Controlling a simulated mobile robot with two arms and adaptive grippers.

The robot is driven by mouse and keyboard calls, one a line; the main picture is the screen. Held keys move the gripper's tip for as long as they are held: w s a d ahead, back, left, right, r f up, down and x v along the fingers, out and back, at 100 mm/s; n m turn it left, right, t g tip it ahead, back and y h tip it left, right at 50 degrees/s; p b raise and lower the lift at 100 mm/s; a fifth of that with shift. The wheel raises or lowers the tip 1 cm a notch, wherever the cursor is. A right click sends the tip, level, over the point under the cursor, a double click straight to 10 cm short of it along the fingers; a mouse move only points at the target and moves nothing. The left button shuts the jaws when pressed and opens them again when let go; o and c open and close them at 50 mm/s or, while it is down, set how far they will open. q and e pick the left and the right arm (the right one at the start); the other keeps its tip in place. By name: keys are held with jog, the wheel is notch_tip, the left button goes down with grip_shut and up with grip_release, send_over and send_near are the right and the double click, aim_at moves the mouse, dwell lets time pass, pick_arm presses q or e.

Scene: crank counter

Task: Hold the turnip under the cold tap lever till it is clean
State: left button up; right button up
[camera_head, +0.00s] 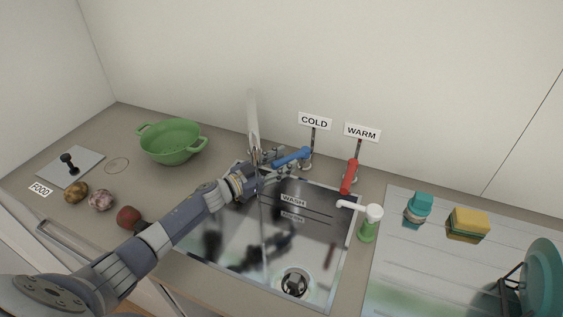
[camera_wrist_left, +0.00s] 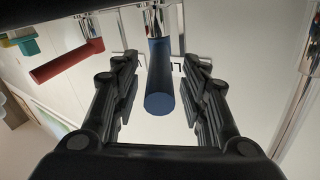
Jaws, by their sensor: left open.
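My left gripper (camera_head: 276,160) is open at the blue cold tap lever (camera_head: 292,157), under the COLD sign (camera_head: 314,121). In the left wrist view the blue lever (camera_wrist_left: 160,88) lies between the open fingers (camera_wrist_left: 160,70), with gaps on both sides. A pinkish-white, dark-speckled vegetable (camera_head: 100,200), probably the turnip, rests on the counter at the left beside the FOOD label (camera_head: 40,189). The sink (camera_head: 240,250) is steel, partly hidden by my left arm. The tall spout (camera_head: 253,125) stands behind the gripper. My right gripper is not in view.
A brown potato-like vegetable (camera_head: 76,191) and a red one (camera_head: 128,217) lie near the turnip. A green colander (camera_head: 172,141) stands behind. The red warm lever (camera_head: 349,176), soap dispenser (camera_head: 367,229) and yellow sponge (camera_head: 469,222) are right of my gripper.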

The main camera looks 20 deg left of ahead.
pick_arm(q)
jog(key=v, duration=1.2)
jog(key=shift+r, duration=0.1)
